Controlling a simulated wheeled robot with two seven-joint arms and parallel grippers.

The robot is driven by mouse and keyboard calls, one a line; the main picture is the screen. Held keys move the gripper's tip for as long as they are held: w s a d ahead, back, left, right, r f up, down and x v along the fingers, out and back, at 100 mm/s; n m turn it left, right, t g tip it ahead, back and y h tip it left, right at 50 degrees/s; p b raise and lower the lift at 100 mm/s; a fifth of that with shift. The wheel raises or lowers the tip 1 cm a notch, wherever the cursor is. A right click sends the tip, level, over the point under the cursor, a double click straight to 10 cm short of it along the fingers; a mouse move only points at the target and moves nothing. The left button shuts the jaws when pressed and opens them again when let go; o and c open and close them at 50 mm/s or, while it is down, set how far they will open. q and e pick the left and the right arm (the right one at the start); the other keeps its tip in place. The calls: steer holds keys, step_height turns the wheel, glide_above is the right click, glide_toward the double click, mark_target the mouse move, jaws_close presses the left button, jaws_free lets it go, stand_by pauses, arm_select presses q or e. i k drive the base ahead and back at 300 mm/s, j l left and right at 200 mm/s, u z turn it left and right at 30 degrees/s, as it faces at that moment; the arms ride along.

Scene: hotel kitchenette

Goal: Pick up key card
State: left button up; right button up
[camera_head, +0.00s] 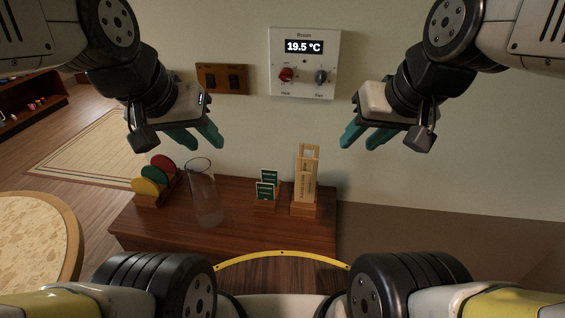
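No thing in view can be told for certain as the key card. Small green cards with pale print (265,191) stand in a low wooden holder on the wooden table (240,240). Right of them, a taller wooden holder (303,209) has upright tan pieces with print too small to read. My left gripper (204,142) is open and empty, above the table's left part and higher than the glass. My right gripper (363,142) is open and empty, up and to the right of the taller holder. Both grippers are apart from everything on the table.
A clear glass vessel (205,200) stands left of the cards. A rack with yellow, green and red discs (160,176) is at the table's left. A wall panel with a temperature display (303,62) and a brown switch plate (222,78) are behind. The table's front is clear.

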mark_target(268, 175)
steer(key=z, duration=0.45)
steer(key=j+z, duration=0.1)
steer(key=z, duration=0.35)
steer(key=k+z, duration=0.1)
steer(key=z, duration=0.35)
steer(key=j+z, duration=0.1)
steer(key=z, duration=0.35)
steer(key=k+j+z, duration=0.1)
steer(key=k, duration=0.45)
steer(key=k+j, duration=0.2)
steer(key=k, duration=0.4)
steer(key=j+z, duration=0.05)
